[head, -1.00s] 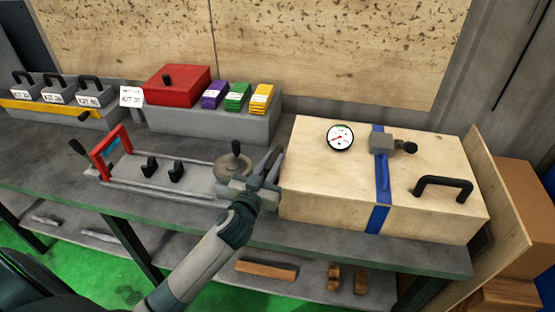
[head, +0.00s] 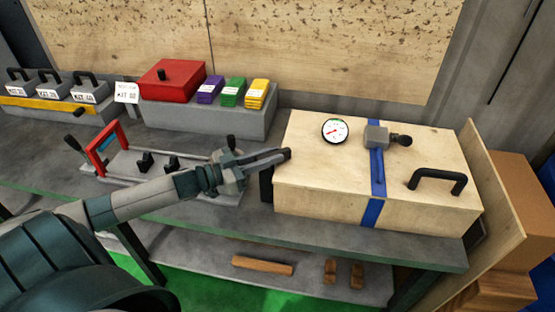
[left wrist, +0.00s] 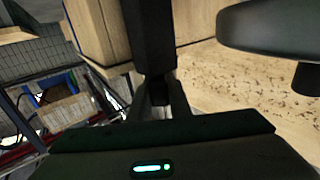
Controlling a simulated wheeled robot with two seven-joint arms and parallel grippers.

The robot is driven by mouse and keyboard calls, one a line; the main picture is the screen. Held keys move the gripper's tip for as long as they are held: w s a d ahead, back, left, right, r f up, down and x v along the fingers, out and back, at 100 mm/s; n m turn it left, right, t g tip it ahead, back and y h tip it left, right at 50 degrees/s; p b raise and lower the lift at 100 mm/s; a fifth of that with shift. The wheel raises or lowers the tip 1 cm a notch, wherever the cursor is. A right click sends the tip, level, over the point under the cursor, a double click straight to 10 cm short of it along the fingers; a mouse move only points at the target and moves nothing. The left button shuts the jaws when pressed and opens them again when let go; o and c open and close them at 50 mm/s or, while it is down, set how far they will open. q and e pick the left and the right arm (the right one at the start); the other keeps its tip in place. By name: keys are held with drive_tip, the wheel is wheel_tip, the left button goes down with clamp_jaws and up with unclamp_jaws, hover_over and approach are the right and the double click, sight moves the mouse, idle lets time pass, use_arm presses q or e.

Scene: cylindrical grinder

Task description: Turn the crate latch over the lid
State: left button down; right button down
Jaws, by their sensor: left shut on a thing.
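The pale wooden crate (head: 325,197) stands on the right of the bench, its lid (head: 310,165) flat and down. The black latch (head: 266,184) is at the crate's left side. My left gripper (head: 284,155) reaches in from the left, with its tips at the lid's left edge. In the left wrist view its fingers (left wrist: 162,98) are closed on a black bar (left wrist: 150,35), which looks like the latch. The fingers hide part of the hold, so the latch's exact angle is unclear. My right gripper is not in view.
The lid carries a round gauge (head: 335,131), a blue strap (head: 377,170) with a grey buckle (head: 376,136), and a black handle (head: 438,180). A fixture with a red handle (head: 107,143) lies left of the crate. A red box (head: 171,80) stands behind.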

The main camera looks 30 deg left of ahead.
use_arm(q)
drive_tip(key=shift+m+g+h+b, duration=1.1)
drive_tip(key=shift+m+h+b, duration=0.1)
drive_tip(key=shift+h, duration=0.3)
drive_tip(key=shift+s, duration=0.1)
drive_tip(key=shift+d, duration=0.1)
drive_tip(key=c, duration=1.6)
unclamp_jaws()
drive_tip(key=shift+c, duration=0.2)
drive_tip(key=shift+s, duration=0.1)
drive_tip(key=shift+b+v, duration=0.45)
drive_tip(key=shift+v, duration=1.05)
drive_tip(key=p+v, duration=0.2)
drive_tip(key=v, duration=1.2)
drive_tip(key=shift+a, duration=0.25)
